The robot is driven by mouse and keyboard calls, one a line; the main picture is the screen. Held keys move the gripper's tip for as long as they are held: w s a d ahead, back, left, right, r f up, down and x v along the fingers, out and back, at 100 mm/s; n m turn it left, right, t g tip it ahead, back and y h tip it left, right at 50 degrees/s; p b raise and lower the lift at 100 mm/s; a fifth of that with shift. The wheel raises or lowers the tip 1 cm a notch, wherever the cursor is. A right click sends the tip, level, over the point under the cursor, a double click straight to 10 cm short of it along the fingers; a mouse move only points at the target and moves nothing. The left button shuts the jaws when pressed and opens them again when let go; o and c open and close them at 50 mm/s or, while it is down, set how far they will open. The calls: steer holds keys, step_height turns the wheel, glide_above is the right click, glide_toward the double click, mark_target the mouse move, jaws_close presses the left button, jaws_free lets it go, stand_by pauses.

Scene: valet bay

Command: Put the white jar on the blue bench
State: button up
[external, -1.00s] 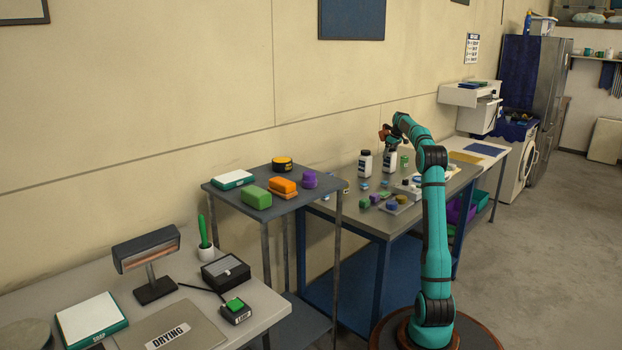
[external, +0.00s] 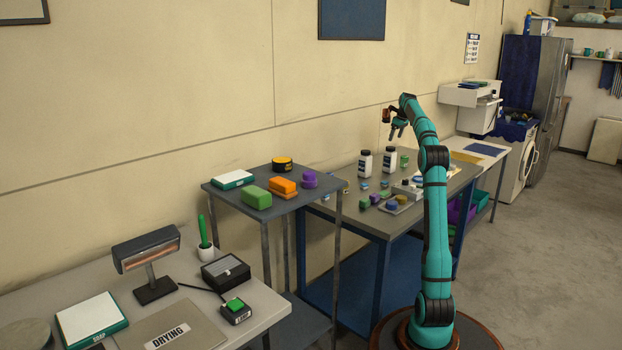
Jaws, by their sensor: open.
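Two white jars with black lids and dark labels stand upright on the grey top of the bench with the blue frame (external: 378,230). The left white jar (external: 366,163) is nearer the wall corner of the top; the right white jar (external: 390,161) stands a little to its right. I cannot tell which one the task means. My gripper (external: 396,135) is open and empty, fingers pointing down, above the right jar and apart from it.
Several small coloured blocks and a grey tray (external: 397,205) lie in front. A higher grey stand (external: 232,200) with a green block (external: 256,198) and an orange block (external: 283,186) is to the left.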

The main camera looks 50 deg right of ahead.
steer(key=a+r+t+h, duration=0.1)
steer(key=a+r, duration=0.3)
steer(key=a, duration=0.6)
steer(key=a+r+t+h, duration=0.1)
steer(key=a+r+t, duration=0.15)
steer(key=a, duration=0.75)
steer(key=s+a+r+t+h, duration=0.1)
steer(key=s+a+r, duration=0.15)
steer(key=a, duration=0.65)
steer(key=s+a+r+t, duration=0.1)
steer(key=s+a+t, duration=0.15)
steer(key=a, duration=0.55)
steer(key=s+a+f+t+y, duration=0.1)
steer(key=s+a+f+t, duration=0.2)
steer(key=s+a, duration=0.8)
steer(key=s+a+f+t+y, duration=0.2)
steer(key=s+a+f+t, duration=0.2)
steer(key=s+a, duration=0.8)
step_height(320, 180, down, 2)
steer(key=shift+s+f, duration=0.15)
steer(key=shift+s, duration=0.7)
